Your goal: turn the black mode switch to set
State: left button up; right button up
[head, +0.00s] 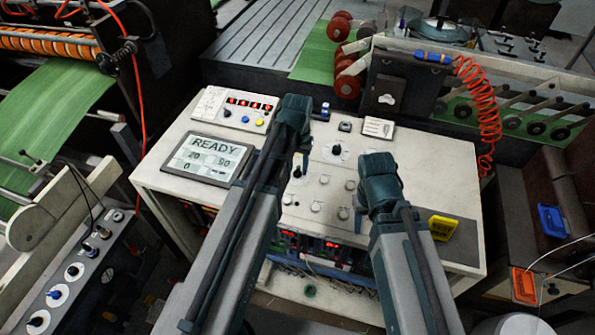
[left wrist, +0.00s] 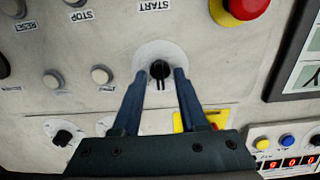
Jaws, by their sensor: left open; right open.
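A black rotary switch (left wrist: 160,70) on a round pale dial sits between the fingertips of my left gripper (left wrist: 160,76) in the left wrist view. The open fingers lie on either side of the knob; whether they touch it I cannot tell. Its marks are too small to read. In the head view the black knob (head: 298,172) shows beside my left forearm on the sloping white panel (head: 400,165). My right gripper (head: 352,215) is open and empty over the right part of the panel, near its front edge.
A START label lies just beyond the knob, with a red mushroom button (left wrist: 240,6) beside it. Another black knob (head: 336,150) sits further back. The READY display (head: 205,157) is to the left, a yellow block (head: 442,227) to the right.

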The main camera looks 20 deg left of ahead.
pick_arm(q)
jog(key=shift+c, duration=0.3)
grip_shut()
jog(key=shift+n, duration=0.3)
jog(key=n, duration=0.4)
jog(key=shift+s+n, duration=0.1)
jog(key=shift+n, duration=2.1)
